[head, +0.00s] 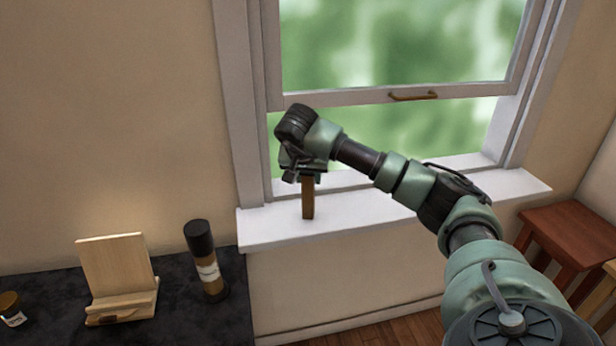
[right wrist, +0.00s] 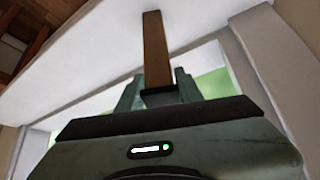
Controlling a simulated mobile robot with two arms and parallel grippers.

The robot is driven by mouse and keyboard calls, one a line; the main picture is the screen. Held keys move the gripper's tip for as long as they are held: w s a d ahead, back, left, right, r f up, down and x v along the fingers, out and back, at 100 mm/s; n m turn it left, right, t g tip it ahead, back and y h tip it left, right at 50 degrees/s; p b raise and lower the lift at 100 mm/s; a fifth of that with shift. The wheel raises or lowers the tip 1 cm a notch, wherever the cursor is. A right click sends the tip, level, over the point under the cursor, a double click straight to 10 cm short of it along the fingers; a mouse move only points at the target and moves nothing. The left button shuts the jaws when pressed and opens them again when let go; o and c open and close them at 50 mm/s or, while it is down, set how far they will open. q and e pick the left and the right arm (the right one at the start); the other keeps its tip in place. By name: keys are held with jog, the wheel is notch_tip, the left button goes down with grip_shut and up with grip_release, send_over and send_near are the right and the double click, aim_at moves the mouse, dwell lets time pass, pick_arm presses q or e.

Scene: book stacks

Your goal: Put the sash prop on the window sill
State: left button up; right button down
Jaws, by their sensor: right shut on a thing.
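The sash prop (head: 308,198) is a short upright brown wooden stick. It also shows in the right wrist view (right wrist: 155,50). My right gripper (head: 304,172) is shut on its upper part and points down. The prop's lower end is at the white window sill (head: 400,213), near its left end; I cannot tell whether it touches. The sill also shows in the right wrist view (right wrist: 85,55). The window sash (head: 430,92) is raised, with a gap below it. My left gripper is not in view.
A dark counter (head: 180,310) at lower left holds a wooden stand (head: 115,270), a dark-capped cylinder (head: 206,262) and a small jar (head: 12,310). A reddish wooden stool (head: 570,232) stands at right. The sill's right part looks clear behind my arm.

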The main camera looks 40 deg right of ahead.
jog(key=shift+f, duration=0.2)
jog(key=c, duration=0.9)
grip_release()
jog(key=shift+f, duration=0.1)
jog(key=shift+c, duration=0.2)
jog(key=shift+a+r, duration=0.15)
jog(key=shift+r, duration=0.3)
jog(key=v, duration=1.1)
jog(key=shift+r+b, duration=0.2)
jog(key=shift+b, duration=0.15)
